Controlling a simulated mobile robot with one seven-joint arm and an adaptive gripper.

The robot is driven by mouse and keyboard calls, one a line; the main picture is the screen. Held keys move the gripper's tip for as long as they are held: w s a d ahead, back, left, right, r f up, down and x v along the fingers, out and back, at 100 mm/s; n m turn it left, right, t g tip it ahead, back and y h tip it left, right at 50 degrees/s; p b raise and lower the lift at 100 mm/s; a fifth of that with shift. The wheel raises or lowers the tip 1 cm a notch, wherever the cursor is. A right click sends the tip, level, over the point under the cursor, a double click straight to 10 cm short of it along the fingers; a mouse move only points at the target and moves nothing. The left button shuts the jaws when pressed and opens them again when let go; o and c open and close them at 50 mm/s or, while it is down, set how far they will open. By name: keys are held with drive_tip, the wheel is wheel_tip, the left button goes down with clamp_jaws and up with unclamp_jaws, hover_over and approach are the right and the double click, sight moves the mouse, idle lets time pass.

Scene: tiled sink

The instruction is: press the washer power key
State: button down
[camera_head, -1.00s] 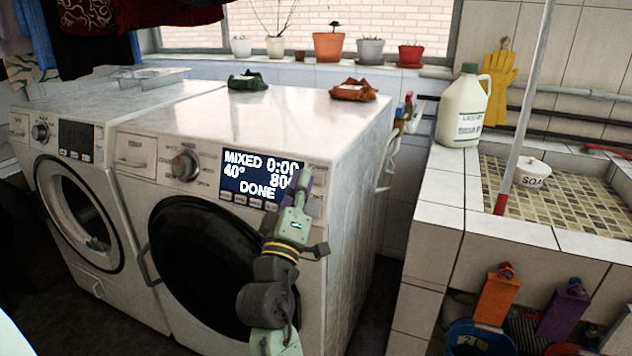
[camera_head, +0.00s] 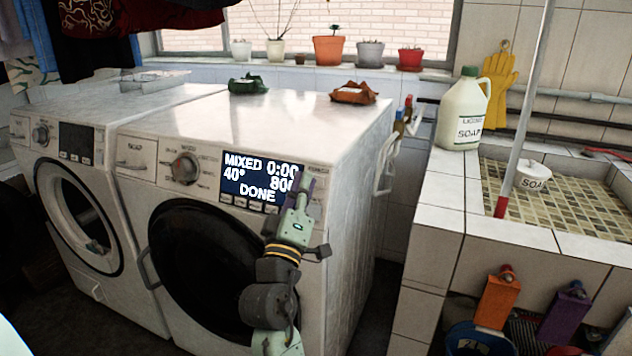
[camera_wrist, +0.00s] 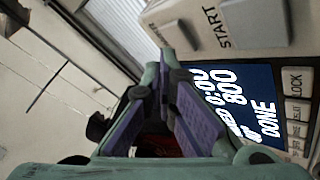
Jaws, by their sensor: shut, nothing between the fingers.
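The washer (camera_head: 235,130) is white, with a black round door and a lit display (camera_head: 250,180) reading MIXED, 40°, 0:00, 800 and DONE. My gripper (camera_head: 310,182) has its purple-padded fingers shut and empty, at the right end of the panel beside the display. In the wrist view the fingertips (camera_wrist: 166,58) are just below a grey key (camera_wrist: 180,36), which seems to be the power key; its label is not readable there. I cannot tell whether they touch it. The START key (camera_wrist: 258,18) lies to its right. The fingers cover part of the display's right edge.
A second washer (camera_head: 75,185) with a round door stands at the left. A tiled sink (camera_head: 570,243) with a soap jug (camera_head: 462,110) on its ledge is at the right. Small green and brown items lie on the washer top. A LOCK key (camera_wrist: 297,83) is below the display.

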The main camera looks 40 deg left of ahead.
drive_tip(key=shift+w, duration=0.1)
idle(0.5)
drive_tip(key=shift+w+a+f, duration=0.1)
drive_tip(key=shift+w+f, duration=0.05)
drive_tip(key=shift+w, duration=0.25)
idle(0.3)
drive_tip(key=shift+s, duration=0.5)
drive_tip(key=shift+s+r, duration=0.1)
drive_tip(key=shift+r, duration=0.1)
drive_tip(key=shift+s+d+r+p, duration=0.15)
drive_tip(key=shift+s+d+r, duration=0.15)
drive_tip(key=shift+s, duration=0.6)
drive_tip(key=shift+s+d+r+p, duration=0.2)
drive_tip(key=shift+s+r, duration=0.15)
drive_tip(key=shift+s, duration=0.55)
drive_tip(key=shift+s+d+r+p, duration=0.1)
drive_tip(key=shift+s+d+r, duration=0.2)
drive_tip(key=shift+s, duration=0.6)
